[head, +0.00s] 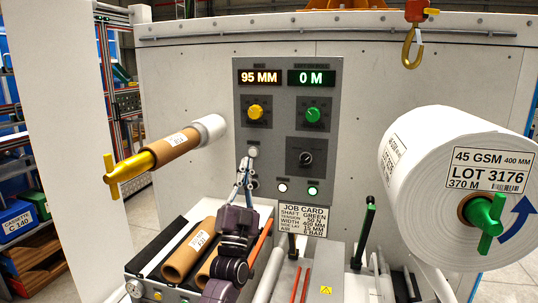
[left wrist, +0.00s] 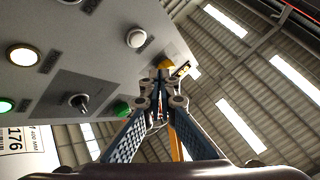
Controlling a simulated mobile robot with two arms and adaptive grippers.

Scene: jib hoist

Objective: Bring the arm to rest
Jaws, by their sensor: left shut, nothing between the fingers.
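My left arm (head: 232,250) reaches up from the bottom of the head view. Its gripper (head: 246,172) is shut and empty, pointing up in front of the grey control panel (head: 270,140). Its fingertips are just below the white round knob (head: 253,152); I cannot tell whether they touch it. In the left wrist view the closed fingers (left wrist: 160,88) meet at the middle, with the panel (left wrist: 90,65) to the left and the roof behind. My right gripper is in neither view.
A large white roll (head: 430,165) with a green hub sits at right. A brown core on a gold-ended shaft (head: 165,152) juts out at left. Cardboard cores (head: 185,255) lie in a tray below. A hoist hook (head: 411,50) hangs at upper right. A job card (head: 303,219) is below the panel.

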